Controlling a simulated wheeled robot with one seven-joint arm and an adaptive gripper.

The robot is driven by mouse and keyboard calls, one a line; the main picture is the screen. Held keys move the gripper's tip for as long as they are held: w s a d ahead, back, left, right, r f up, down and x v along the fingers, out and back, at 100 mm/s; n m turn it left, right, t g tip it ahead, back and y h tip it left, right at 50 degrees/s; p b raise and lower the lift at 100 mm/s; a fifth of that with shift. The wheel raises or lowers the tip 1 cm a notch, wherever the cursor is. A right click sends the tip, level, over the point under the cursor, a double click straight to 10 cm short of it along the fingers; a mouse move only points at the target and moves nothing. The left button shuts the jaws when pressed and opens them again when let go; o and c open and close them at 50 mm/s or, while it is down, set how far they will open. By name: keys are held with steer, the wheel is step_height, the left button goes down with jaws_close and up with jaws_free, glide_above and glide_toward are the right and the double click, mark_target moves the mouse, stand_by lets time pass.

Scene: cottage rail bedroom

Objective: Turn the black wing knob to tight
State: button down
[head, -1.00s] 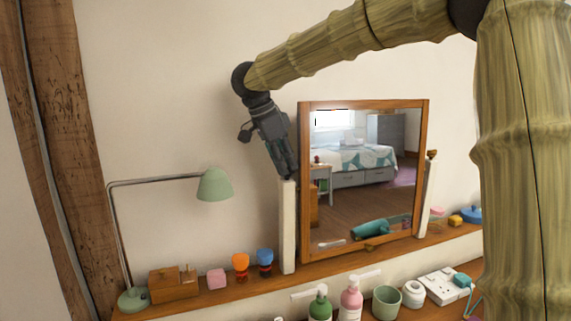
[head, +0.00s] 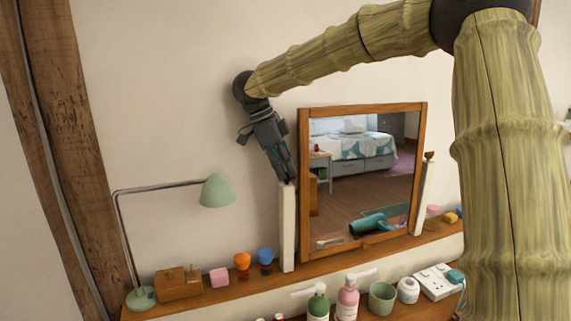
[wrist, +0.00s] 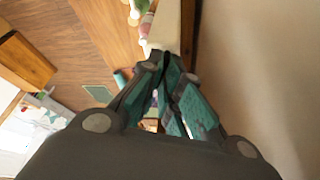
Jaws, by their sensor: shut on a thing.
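My gripper (head: 287,180) points down at the top of the white post (head: 287,230) at the mirror's left side. Its fingers are closed together at the post top. The black wing knob cannot be made out; the fingers cover that spot, and they look shut on it. In the wrist view, the dark fingers with teal pads (wrist: 165,60) converge at the end of the pale post (wrist: 166,25). The wood-framed mirror (head: 302,150) stands between two white posts. A brown knob (head: 429,156) shows on the right post.
A green lamp (head: 217,190), a wooden box (head: 178,284), a pink block (head: 219,277), and orange (head: 242,262) and blue (head: 265,257) items stand on the shelf left of the post. Bottles, a green cup (head: 382,296) and a white socket strip (head: 436,282) are below.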

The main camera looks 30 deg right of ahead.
steer(key=c, duration=1.6)
jaws_free()
steer(key=shift+f+b, duration=0.15)
steer(key=shift+b, duration=0.2)
